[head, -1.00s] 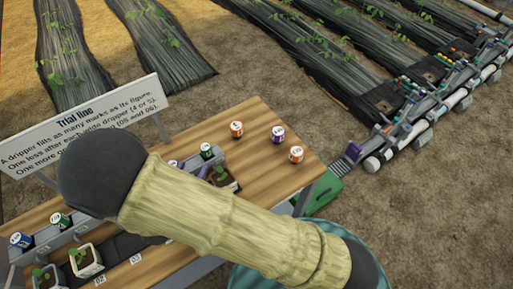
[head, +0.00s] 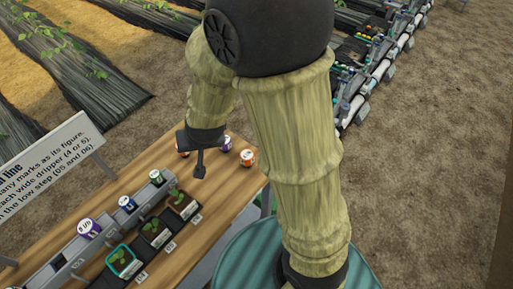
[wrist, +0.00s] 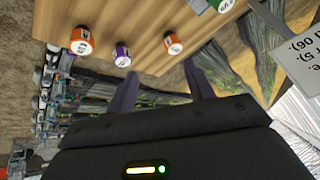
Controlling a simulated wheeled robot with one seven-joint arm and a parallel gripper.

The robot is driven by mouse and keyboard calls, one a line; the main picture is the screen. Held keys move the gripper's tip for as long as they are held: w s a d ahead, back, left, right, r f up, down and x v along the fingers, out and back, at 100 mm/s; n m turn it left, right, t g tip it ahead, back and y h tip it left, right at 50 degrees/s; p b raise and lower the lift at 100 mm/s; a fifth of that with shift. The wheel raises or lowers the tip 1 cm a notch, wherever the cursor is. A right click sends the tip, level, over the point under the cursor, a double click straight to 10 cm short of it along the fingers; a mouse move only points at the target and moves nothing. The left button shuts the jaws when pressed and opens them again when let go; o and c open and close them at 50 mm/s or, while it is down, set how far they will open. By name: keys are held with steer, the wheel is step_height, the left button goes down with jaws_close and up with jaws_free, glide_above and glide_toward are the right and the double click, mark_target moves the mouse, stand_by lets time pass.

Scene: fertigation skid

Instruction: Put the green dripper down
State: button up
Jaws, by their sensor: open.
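A green-and-white dripper (head: 156,177) stands at the far end of the grey rail on the wooden table, beside a blue-banded dripper (head: 127,204). A green dripper (wrist: 222,4) also shows, cut off, at the top edge of the wrist view. My gripper (head: 200,165) is above the table, to the right of the rail end in the head view. In the wrist view my gripper (wrist: 160,88) has its two fingers apart with nothing between them. It is apart from the drippers in view.
Loose on the table are a purple dripper (head: 226,144) and an orange one (head: 247,158); another orange dripper (wrist: 81,42) shows in the wrist view. A purple dripper (head: 89,227) stands on the rail. Potted seedlings (head: 174,195) line its near side. A sign (head: 45,183) stands behind.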

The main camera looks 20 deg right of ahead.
steer(key=s+d+r+g+h, duration=0.1)
steer(key=s+d+r+g, duration=0.2)
steer(key=s+d, duration=0.6)
steer(key=d, duration=0.4)
steer(key=shift+d+n+h, duration=0.3)
steer(key=shift+d+n, duration=0.05)
steer(key=shift+n, duration=0.05)
